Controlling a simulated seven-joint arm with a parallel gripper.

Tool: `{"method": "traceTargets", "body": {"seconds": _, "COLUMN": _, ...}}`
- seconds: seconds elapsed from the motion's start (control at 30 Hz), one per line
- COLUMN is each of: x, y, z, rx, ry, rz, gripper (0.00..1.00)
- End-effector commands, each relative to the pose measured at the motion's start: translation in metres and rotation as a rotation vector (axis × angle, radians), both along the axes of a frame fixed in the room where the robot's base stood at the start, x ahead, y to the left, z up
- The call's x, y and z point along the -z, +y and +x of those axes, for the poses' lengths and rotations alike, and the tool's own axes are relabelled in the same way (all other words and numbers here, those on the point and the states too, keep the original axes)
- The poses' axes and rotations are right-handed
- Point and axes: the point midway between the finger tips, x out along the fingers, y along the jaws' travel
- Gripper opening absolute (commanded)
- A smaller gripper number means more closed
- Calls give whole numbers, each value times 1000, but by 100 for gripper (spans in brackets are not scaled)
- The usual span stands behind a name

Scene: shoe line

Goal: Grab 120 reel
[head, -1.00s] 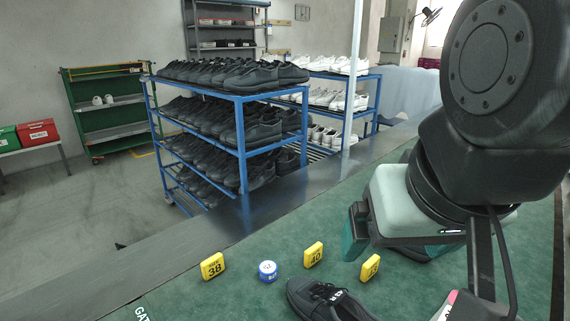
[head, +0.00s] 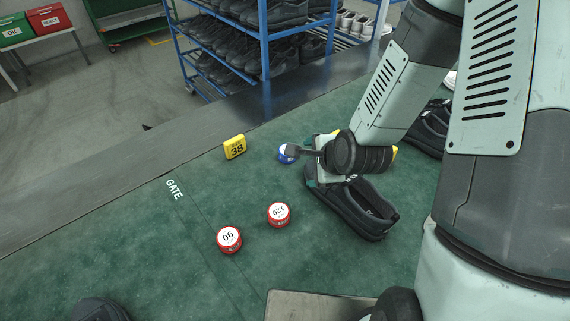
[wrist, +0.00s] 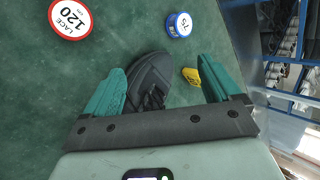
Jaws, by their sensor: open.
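The 120 reel (head: 279,214) is a small red spool with a white top, standing on the green table in the head view. In the wrist view the 120 reel (wrist: 70,18) is at the upper left, its top reading LACE 120. My gripper (wrist: 160,88) has its teal fingers spread wide and empty. The toe of a black shoe (wrist: 150,75) shows between the fingers from above. In the head view my gripper (head: 318,160) is over the shoe's toe end, up and right of the 120 reel and apart from it; my wrist partly hides it.
A red 90 reel (head: 229,239) stands just left of the 120 reel. A blue reel (head: 286,153), marked 75 in the wrist view (wrist: 179,25), is by my gripper. A yellow 38 marker (head: 235,147) stands farther left.

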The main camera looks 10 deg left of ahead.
Motion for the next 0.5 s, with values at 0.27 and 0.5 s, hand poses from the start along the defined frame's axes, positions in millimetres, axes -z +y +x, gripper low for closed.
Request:
{"method": "traceTargets", "body": {"seconds": 0.27, "x": 74, "y": 48, "z": -29, "rx": 413, "ry": 163, "rz": 556, "gripper": 90}}
{"method": "traceTargets", "body": {"seconds": 0.5, "x": 101, "y": 70, "z": -55, "rx": 745, "ry": 286, "rz": 955, "gripper": 90}}
